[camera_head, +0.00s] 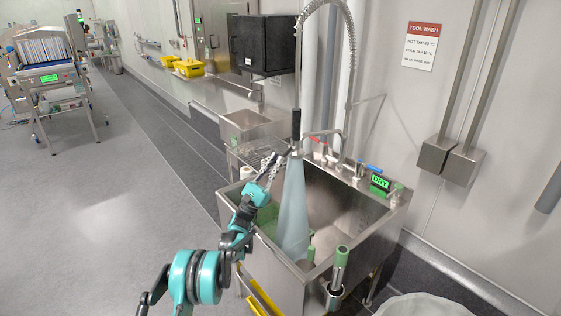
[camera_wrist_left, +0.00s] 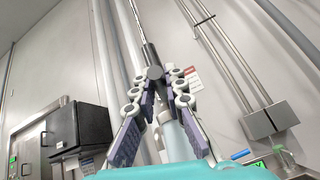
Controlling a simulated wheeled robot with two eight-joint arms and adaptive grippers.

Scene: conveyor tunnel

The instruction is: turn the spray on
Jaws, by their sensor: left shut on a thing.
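The spray head (camera_head: 296,126) hangs over the steel sink on a coiled hose, with a dark grip. A pale blue cone of water (camera_head: 294,205) widens downward from it into the sink. My left gripper (camera_head: 284,157) reaches in from the left and is shut on the spray head near its lower end. In the left wrist view the two fingers (camera_wrist_left: 163,88) close around the spray head (camera_wrist_left: 154,73), and the pale cone (camera_wrist_left: 176,140) shows behind them. The fingers partly hide the spray's trigger. My right gripper is in neither view.
The sink (camera_head: 228,196) has red and blue tap handles (camera_head: 374,170) and a green "DRY" sign (camera_head: 380,183) at its back edge. A green-handled tool (camera_head: 341,257) stands at the front right corner.

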